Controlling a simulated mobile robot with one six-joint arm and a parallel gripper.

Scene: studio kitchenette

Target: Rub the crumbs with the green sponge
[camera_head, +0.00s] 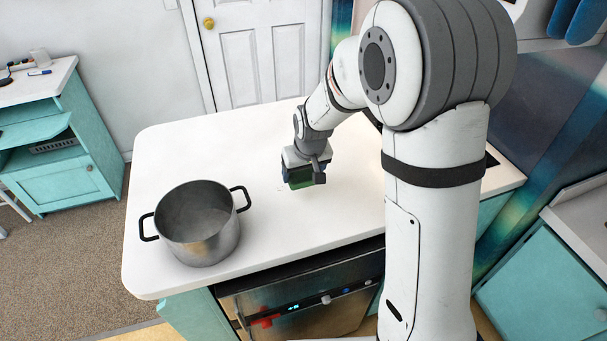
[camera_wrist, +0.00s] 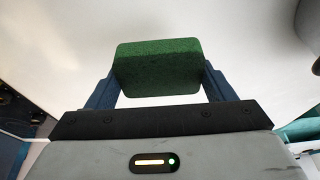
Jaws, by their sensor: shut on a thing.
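The green sponge (camera_wrist: 158,68) is held between the two blue fingers of my gripper (camera_wrist: 160,82) in the wrist view. In the head view my gripper (camera_head: 303,172) points down over the white counter (camera_head: 300,228), and the sponge (camera_head: 301,184) shows at its lower end. The sponge is at or just above the counter top; I cannot tell whether it touches. A few tiny dark specks, possibly crumbs (camera_head: 281,188), show on the counter just left of the sponge. Any crumbs under the sponge are hidden.
A steel pot (camera_head: 200,225) with two black handles stands on the counter to the left, near the front edge. An oven (camera_head: 310,310) is below the front edge. The counter between pot and gripper, and behind them, is clear.

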